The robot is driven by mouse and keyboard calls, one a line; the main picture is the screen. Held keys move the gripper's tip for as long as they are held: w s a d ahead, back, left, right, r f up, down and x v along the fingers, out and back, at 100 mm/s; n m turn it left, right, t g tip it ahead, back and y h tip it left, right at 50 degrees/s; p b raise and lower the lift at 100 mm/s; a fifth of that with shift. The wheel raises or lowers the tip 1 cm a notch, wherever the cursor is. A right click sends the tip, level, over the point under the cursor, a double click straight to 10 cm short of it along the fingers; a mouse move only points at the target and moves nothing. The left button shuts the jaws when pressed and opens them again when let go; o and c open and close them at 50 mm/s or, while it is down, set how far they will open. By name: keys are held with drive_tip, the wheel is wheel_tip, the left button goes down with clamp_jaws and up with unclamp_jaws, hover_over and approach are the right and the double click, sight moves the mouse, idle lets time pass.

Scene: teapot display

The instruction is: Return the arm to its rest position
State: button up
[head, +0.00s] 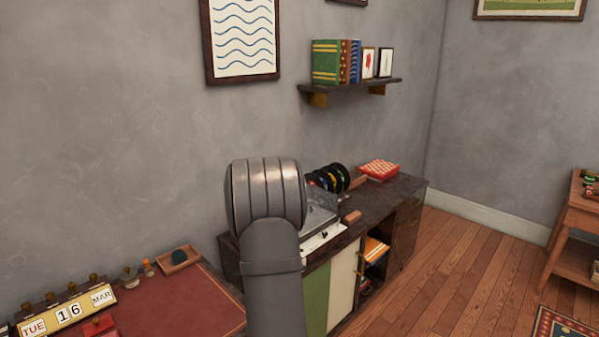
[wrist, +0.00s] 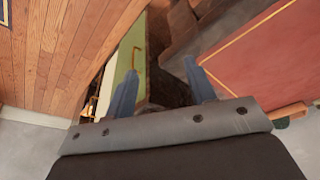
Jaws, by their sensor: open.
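My gripper (wrist: 162,90) shows in the wrist view with its two blue-grey fingers spread apart and nothing between them. Beyond the fingers are the edge of the red-topped desk, a green cabinet door and the wooden floor. In the head view my arm rises in front of the sideboard, and its rounded grey joint hides part of the sideboard top. My gripper cannot be made out in the head view. No teapot can be made out in either view.
A desk (head: 190,305) with a red top stands at the lower left, bearing a calendar (head: 68,312) and a small wooden tray (head: 180,260). The dark sideboard (head: 392,195) carries several discs (head: 335,178) and a red-patterned box (head: 379,170).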

drive_tip(key=shift+s+d+f+m, duration=0.1)
drive_tip(key=shift+s+d+m, duration=0.1)
drive_tip(key=shift+d, duration=0.5)
drive_tip(key=shift+s+d+f+m, duration=0.1)
drive_tip(key=shift+s+d, duration=0.05)
drive_tip(key=shift+d, duration=0.55)
